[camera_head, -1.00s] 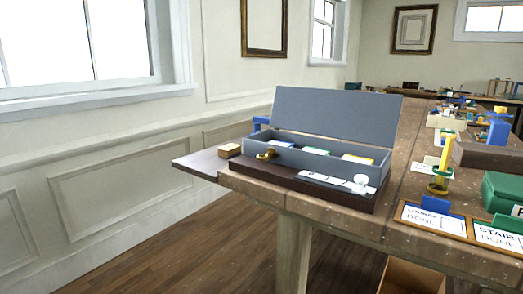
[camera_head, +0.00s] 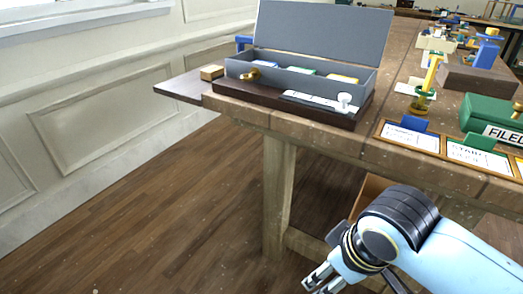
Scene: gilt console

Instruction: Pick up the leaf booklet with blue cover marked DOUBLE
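A grey open box (camera_head: 300,82) stands on a dark base at the table's left end, its lid raised at the back. Inside it show the edges of a blue item (camera_head: 265,64), a green item (camera_head: 301,71) and a yellow item (camera_head: 343,78). The blue item may be the booklet, but no DOUBLE marking can be read. My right gripper (camera_head: 318,283) is low at the bottom, in front of and below the table, far from the box. Its fingertips are near the frame edge, and whether they are open is unclear. My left gripper is not in view.
A white strip with a white knob (camera_head: 344,100) lies before the box. Framed cards with blue (camera_head: 414,124) and green (camera_head: 479,141) tabs, a green FILED box (camera_head: 494,112) and a yellow-green stand (camera_head: 424,97) are to the right. A small wooden block (camera_head: 212,73) sits left.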

